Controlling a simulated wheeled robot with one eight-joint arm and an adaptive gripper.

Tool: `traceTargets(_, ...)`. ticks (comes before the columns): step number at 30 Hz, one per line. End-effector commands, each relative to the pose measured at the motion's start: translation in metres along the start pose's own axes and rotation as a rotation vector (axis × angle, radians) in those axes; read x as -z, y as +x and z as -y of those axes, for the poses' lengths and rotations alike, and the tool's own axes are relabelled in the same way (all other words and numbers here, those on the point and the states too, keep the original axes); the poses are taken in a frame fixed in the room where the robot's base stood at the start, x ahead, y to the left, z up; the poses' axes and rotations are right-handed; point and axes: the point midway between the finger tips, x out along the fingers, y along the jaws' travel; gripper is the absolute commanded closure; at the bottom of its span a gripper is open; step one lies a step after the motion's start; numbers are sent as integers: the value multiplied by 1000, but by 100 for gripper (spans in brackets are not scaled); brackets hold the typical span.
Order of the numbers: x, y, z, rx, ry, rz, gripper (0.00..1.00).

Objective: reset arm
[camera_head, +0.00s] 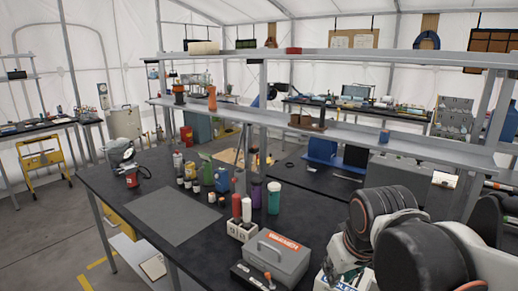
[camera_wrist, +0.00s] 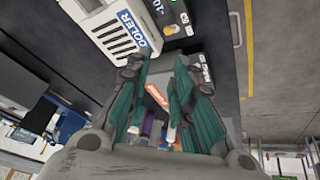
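My gripper (camera_wrist: 164,68) shows in the wrist view, with teal pads on grey fingers. The fingers are apart, and nothing appears held between them. The grey toolbox (camera_head: 275,260) with an orange label lies beyond the fingers; its label shows through the gap in the wrist view (camera_wrist: 157,97). My arm (camera_head: 400,235) is folded at the right of the head view, over the near right part of the bench. The gripper itself cannot be made out in the head view.
The black workbench (camera_head: 125,188) holds bottles, cans and a grey mat (camera_head: 175,215). A raised shelf (camera_head: 330,131) runs behind it. A white cooler-labelled box (camera_wrist: 112,32) is close to the fingers. Open floor (camera_head: 40,235) lies at left.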

Motion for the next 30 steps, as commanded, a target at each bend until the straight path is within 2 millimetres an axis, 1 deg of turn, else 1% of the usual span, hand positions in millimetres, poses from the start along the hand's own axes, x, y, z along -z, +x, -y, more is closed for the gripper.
traceTargets(1, -14, -5, -2, -4, 30, -20, 78)
traceTargets(6, -47, -16, -5, -13, 125, -88, 78)
traceTargets(9, -64, -19, -6, -17, 174, -124, 78)
traceTargets(12, -77, -20, -6, -20, 212, -153, 78)
traceTargets(18, -90, -20, -7, -24, 253, -183, 78)
traceTargets(30, -90, -20, -7, -23, 257, -187, 78)
